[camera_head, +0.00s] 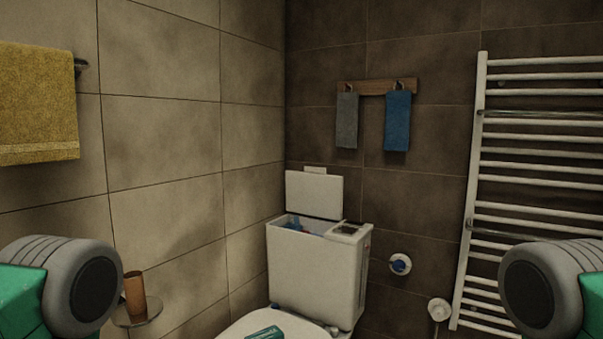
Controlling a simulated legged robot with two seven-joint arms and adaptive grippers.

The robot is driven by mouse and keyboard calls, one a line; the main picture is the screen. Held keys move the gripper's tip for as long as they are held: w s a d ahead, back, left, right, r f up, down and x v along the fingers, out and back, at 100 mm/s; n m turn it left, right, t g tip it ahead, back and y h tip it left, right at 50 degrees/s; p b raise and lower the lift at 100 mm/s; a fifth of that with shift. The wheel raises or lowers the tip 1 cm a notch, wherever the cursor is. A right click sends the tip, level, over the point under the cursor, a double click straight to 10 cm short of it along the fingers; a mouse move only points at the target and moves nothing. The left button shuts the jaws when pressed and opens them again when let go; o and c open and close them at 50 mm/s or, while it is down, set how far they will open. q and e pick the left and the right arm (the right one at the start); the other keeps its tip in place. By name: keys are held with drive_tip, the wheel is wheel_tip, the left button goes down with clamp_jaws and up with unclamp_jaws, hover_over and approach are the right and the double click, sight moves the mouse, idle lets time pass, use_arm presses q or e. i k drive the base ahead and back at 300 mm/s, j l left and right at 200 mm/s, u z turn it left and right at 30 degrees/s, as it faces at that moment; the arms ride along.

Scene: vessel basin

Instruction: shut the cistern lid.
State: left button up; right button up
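The white cistern (315,275) stands in the corner behind the toilet. Its lid (314,193) is open and stands upright at the back of the cistern's left part. Blue parts (297,226) show inside the open top. The right part of the top is covered and has a dark panel (348,228). My two arms show at the lower left and lower right edges, well apart from the cistern. Neither gripper is in view.
The white toilet seat cover (240,324) is in front of the cistern, with a teal item (265,333) on it. A brown cup (135,293) stands on a wall holder at left. A white towel rail (470,190) is at right. Small towels (397,120) hang above.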

sight(314, 192)
drive_tip(key=i+u, duration=0.2)
drive_tip(key=i, duration=0.25)
drive_tip(key=i+l+u, duration=0.25)
drive_tip(key=i, duration=0.2)
drive_tip(key=i+l+u, duration=0.2)
drive_tip(key=i, duration=0.25)
